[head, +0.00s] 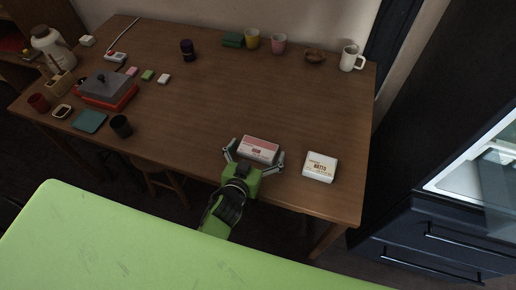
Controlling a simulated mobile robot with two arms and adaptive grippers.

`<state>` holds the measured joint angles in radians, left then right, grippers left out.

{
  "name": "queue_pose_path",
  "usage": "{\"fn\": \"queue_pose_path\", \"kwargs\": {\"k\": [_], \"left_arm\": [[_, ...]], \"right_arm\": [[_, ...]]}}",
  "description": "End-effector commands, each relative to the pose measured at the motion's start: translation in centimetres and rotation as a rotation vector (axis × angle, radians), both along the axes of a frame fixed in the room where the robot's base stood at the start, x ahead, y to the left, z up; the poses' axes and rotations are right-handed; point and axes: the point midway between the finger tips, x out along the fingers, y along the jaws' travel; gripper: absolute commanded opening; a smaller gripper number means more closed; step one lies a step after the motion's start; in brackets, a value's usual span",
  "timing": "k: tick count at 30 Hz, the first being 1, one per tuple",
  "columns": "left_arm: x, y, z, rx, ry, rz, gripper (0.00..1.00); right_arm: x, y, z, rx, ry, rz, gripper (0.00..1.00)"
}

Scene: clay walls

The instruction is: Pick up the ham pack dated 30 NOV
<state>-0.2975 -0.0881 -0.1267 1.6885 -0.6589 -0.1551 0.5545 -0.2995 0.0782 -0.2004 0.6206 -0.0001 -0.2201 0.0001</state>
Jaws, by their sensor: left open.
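A pink and white pack (259,146) lies on the wooden table near its front edge. A second, white pack (320,166) with dark print lies to its right. The print on both is too small to read a date. My left gripper (254,156) is open, with one finger on each side of the pink and white pack and its palm at the near side. I cannot tell whether the fingers touch the pack. My right gripper is not in view.
The wooden table (220,110) is clear in the middle. Cups (278,44) and a white mug (351,59) stand at the back. An open fridge (480,170) is at right.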

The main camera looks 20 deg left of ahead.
Motion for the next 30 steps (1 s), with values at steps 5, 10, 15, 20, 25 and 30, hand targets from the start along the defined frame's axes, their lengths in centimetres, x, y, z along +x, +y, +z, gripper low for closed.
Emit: {"fn": "queue_pose_path", "kwargs": {"k": [5,10,15,20,25,30], "left_arm": [[0.6,-0.1,-0.2,-0.001,0.0,0.0,1.0],[0.6,-0.1,-0.2,-0.001,0.0,-0.001,0.92],[0.6,-0.1,-0.2,-0.001,0.001,-0.001,0.61],[0.6,-0.1,-0.2,-0.001,0.0,-0.001,0.61],[0.6,0.0,0.0,-0.001,0.0,0.0,0.61],[0.6,-0.1,1.5,-0.002,-0.002,-0.002,0.61]], "right_arm": [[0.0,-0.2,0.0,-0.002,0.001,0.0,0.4],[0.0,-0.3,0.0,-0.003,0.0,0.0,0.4],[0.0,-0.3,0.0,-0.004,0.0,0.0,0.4],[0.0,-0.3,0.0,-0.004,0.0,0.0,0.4],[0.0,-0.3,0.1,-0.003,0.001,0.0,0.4],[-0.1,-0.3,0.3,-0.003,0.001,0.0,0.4]]}}
